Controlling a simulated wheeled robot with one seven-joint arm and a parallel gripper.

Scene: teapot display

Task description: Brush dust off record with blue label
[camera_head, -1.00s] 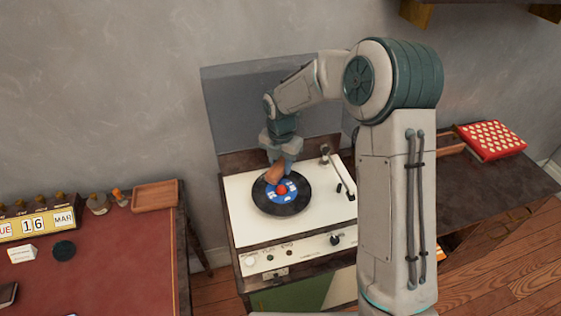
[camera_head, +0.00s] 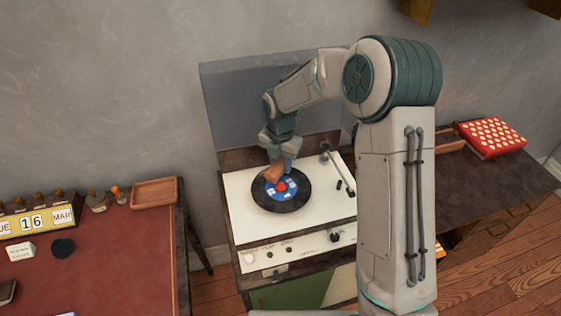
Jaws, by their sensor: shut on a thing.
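The black record with a blue label (camera_head: 290,205) lies flat on the white deck of the record player (camera_head: 240,226). A small red spot shows at the middle of its label. My gripper (camera_head: 276,168) points down over the far side of the record and is shut on a brown brush (camera_head: 274,174). The brush's lower end is at or just above the record near the label; I cannot tell if it touches. Any dust is too small to make out.
The tonearm (camera_head: 339,172) is at the deck's right side, clear of the record. The raised clear lid (camera_head: 235,100) stands behind. A red-topped desk (camera_head: 110,260) with a calendar (camera_head: 35,222) and a wooden tray (camera_head: 154,193) is at left. A red patterned box (camera_head: 491,137) is at right.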

